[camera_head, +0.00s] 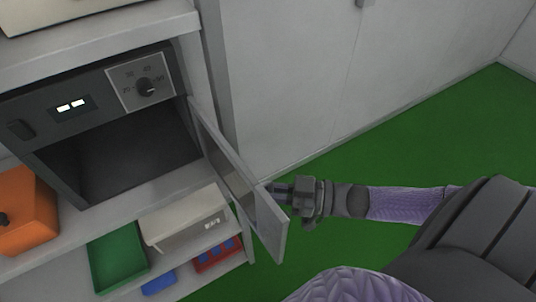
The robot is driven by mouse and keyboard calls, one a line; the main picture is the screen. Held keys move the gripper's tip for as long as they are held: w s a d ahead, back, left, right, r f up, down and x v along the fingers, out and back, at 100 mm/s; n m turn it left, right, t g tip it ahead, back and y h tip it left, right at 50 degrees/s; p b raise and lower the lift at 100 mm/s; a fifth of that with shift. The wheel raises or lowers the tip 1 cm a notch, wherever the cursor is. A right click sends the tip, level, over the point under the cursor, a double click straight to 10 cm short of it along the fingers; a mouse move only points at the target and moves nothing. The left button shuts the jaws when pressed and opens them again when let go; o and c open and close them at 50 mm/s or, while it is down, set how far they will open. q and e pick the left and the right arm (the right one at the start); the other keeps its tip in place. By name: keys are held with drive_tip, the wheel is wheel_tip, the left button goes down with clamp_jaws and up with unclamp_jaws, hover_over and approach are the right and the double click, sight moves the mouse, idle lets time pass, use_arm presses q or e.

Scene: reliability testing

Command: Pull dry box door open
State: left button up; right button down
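The dry box (100,95) stands on a shelf at the left, a dark cabinet with a small lit display and a round dial (146,87). Its door (238,172) is hinged on the right side of the opening and stands wide open, swung outward toward me. The dark interior (125,155) shows and looks empty. My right gripper (278,190) is at the outer side of the door, by its free edge. My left gripper is not in view.
A grey wall (290,70) stands behind the door. Green floor (440,140) is clear at the right.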

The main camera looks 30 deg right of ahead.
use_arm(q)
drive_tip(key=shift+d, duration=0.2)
use_arm(e)
drive_tip(key=c, duration=0.8)
unclamp_jaws()
drive_tip(key=shift+w, duration=0.1)
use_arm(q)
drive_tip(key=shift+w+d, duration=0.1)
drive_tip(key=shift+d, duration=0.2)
use_arm(e)
drive_tip(key=shift+o, duration=0.3)
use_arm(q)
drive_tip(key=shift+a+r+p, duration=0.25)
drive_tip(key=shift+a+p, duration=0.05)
use_arm(e)
drive_tip(key=v, duration=1)
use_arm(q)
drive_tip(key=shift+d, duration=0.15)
